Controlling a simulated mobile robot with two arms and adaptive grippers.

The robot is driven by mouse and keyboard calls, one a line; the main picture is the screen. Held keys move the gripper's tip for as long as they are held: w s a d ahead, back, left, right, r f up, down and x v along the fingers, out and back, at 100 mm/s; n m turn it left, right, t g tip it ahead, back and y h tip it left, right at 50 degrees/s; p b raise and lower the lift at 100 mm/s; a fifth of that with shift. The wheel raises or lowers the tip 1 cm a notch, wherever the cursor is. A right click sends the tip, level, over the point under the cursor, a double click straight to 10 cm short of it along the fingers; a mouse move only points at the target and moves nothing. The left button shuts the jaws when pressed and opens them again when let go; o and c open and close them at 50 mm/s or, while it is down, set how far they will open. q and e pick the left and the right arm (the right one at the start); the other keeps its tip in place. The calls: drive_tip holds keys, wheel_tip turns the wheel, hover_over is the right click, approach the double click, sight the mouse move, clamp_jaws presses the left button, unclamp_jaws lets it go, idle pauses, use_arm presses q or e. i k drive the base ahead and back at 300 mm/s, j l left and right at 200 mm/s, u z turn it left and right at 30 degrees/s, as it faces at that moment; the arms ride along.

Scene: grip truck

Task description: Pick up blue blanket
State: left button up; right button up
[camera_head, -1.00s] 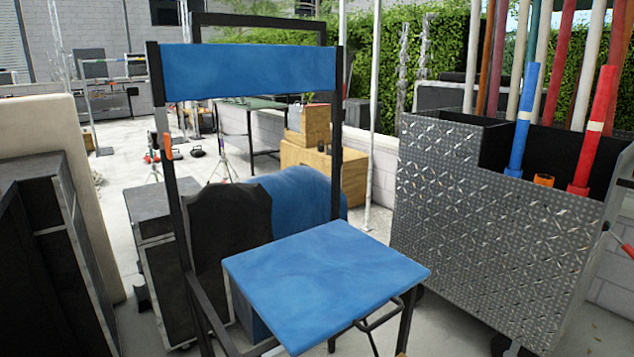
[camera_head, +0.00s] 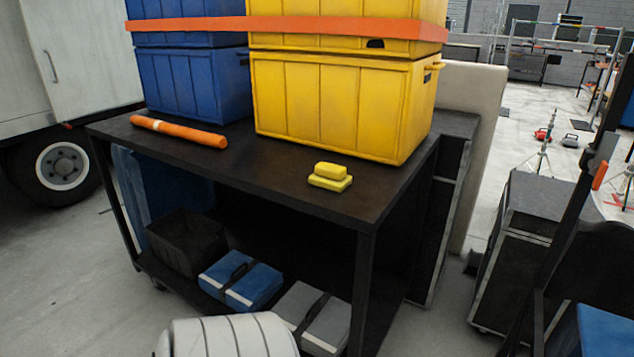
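A folded blue bundle (camera_head: 250,287), perhaps the blue blanket, lies on the lower shelf of a black cart (camera_head: 300,200). It has a dark strap and a white band. A grey folded bundle (camera_head: 325,322) with a dark strap lies to its right. More blue material (camera_head: 150,190) stands at the left end of the cart, under the top; I cannot tell if it is a blanket. Neither of my grippers is in view.
Blue bins (camera_head: 190,85) and yellow bins (camera_head: 335,110) stand on the cart top, with an orange roll (camera_head: 178,132) and small yellow blocks (camera_head: 330,176). A black crate (camera_head: 185,243) sits on the shelf. A blue-seated chair (camera_head: 607,330) is at the right. Floor at left is clear.

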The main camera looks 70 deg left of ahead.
sight(243, 283)
drive_tip(key=u, duration=2.75)
drive_tip(key=i, duration=0.2)
